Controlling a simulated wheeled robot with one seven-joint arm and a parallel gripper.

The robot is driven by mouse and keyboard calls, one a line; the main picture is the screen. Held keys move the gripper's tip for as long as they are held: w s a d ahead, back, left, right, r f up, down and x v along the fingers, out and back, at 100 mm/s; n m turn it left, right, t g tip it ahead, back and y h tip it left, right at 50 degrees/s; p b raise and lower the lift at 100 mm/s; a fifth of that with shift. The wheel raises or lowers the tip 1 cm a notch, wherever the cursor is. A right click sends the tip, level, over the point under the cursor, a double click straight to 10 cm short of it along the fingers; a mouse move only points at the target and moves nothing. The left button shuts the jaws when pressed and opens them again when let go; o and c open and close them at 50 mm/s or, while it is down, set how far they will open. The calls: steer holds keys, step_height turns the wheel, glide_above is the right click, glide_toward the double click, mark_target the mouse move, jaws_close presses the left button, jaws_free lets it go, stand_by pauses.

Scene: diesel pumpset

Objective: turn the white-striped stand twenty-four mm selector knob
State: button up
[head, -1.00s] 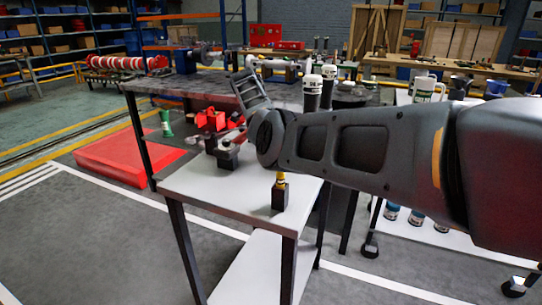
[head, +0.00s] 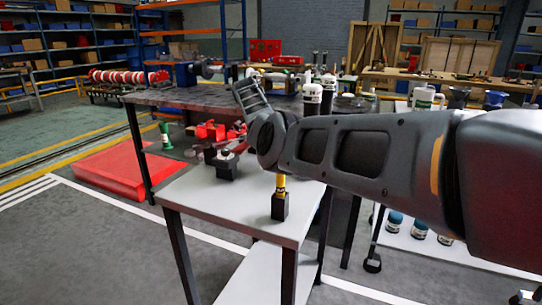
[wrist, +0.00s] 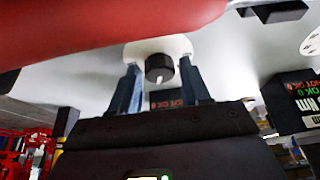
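In the wrist view, a round black knob (wrist: 159,68) with a short white mark sits on a white round plate (wrist: 173,45). My gripper (wrist: 159,70) has its two fingers apart, one on each side of the knob. A gap shows between each finger and the knob, so it is open and not holding it. A dark label with red lettering (wrist: 165,99) shows behind the knob, partly hidden by the gripper body. In the head view, my arm hides most of the gripper's surroundings. A small dark stand (head: 226,170) is on the white table; I cannot tell its stripes.
The white table (head: 195,200) also holds a black block with a yellow top (head: 279,206) below my arm. A dark workbench (head: 170,97) stands behind, with red parts (head: 210,131). In the wrist view, a large red shape (wrist: 100,25) fills the top, close to the camera.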

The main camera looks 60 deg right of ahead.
steer(key=shift+o, duration=1)
steer(key=v, duration=0.7)
steer(key=shift+r, duration=0.35)
steer(key=shift+w, duration=0.15)
